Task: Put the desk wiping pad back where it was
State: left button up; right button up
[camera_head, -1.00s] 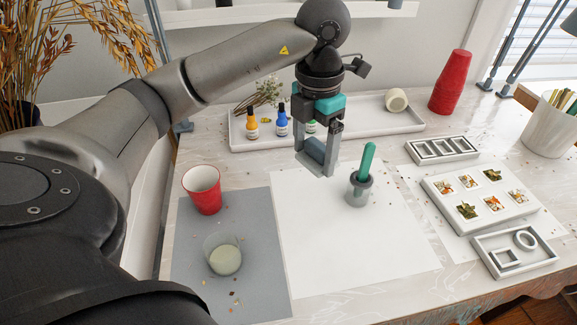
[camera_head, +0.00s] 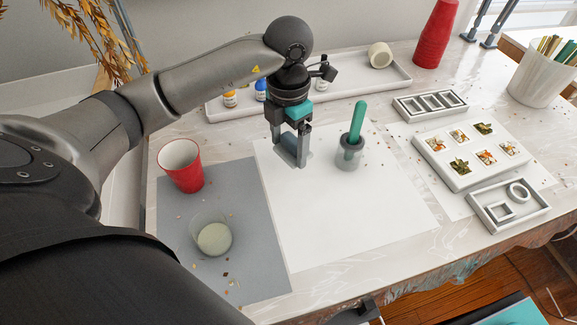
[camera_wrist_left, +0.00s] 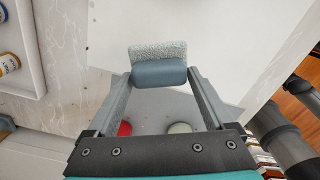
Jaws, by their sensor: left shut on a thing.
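The desk wiping pad (camera_head: 289,146) has a blue-grey back, and in the left wrist view its pale, speckled pad side (camera_wrist_left: 158,51) shows too. My left gripper (camera_head: 290,158) is shut on the pad and holds it over the white sheet (camera_head: 330,225), left of the grey cup with the green-handled tool (camera_head: 350,140). In the left wrist view the pad sits between the two fingertips (camera_wrist_left: 160,76). The gap between pad and sheet is hard to judge. A dark part at the bottom edge of the head view may be my right gripper (camera_head: 360,312); its jaws are unclear.
A red cup (camera_head: 181,166) and a clear cup of pale liquid (camera_head: 214,236) stand on the grey mat (camera_head: 255,270) at left. A tray with small bottles (camera_head: 345,82) lies behind. White moulds (camera_head: 460,175) lie at right. The front of the white sheet is clear.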

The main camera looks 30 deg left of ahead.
aim_at(288, 141)
pick_arm(q)
jog(key=shift+f+b, duration=0.4)
jog(key=shift+f, duration=2.9)
jog(key=shift+f, duration=0.2)
jog(key=o, duration=0.9)
jog(key=shift+r, duration=0.1)
jog(key=shift+r, duration=0.2)
notch_tip(288, 141, up, 12)
jog(key=shift+f+p, duration=0.1)
jog(key=shift+p, duration=0.7)
